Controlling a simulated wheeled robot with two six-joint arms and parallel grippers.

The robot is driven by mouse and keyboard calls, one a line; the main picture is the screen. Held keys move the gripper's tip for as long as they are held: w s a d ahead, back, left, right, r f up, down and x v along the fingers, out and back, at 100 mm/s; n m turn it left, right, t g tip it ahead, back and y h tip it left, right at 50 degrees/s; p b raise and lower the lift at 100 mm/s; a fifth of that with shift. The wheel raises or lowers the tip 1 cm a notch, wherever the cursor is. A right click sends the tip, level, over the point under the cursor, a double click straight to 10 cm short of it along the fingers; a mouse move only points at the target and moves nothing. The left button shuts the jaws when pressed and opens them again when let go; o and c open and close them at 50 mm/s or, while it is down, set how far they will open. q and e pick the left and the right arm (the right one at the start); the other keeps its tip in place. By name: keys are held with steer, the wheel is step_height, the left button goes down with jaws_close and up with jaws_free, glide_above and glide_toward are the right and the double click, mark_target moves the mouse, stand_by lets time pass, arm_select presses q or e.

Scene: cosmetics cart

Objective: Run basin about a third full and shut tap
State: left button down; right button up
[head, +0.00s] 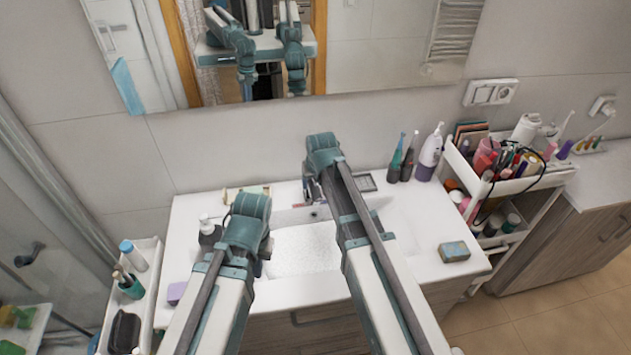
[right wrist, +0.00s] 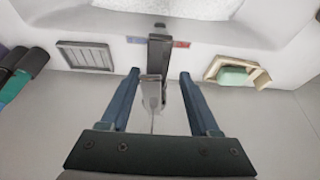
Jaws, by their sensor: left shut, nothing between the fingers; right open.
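The white basin (head: 287,216) is in the middle of the head view, with a pale, speckled water surface (head: 305,250) inside; its depth is hard to judge. The tap (right wrist: 160,52) stands at the basin's back edge, with a dark spout, a grey lever (right wrist: 151,92) and red and blue marks beside it. My right gripper (right wrist: 159,74) is open, its fingers on either side of the lever with gaps showing; its arm hides most of the tap in the head view. My left gripper (head: 260,267) is shut and empty over the basin's left side. I cannot tell whether water runs.
A dark pump bottle (head: 208,232) and purple item (head: 177,292) are at the left. A soap dish (right wrist: 262,78) and grille (right wrist: 85,56) flank the tap. Bottles (head: 430,152), a sponge (head: 454,251) and a crowded cart (head: 520,185) are at right. A mirror (head: 390,55) hangs behind.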

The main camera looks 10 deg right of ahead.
arm_select(q)
step_height(320, 180, up, 12)
steer(key=p, duration=1.1)
steer(key=shift+w+d, duration=0.3)
arm_select(e)
steer(key=w+d+v, duration=0.1)
steer(key=v, duration=1.1)
steer(key=shift+r, duration=0.4)
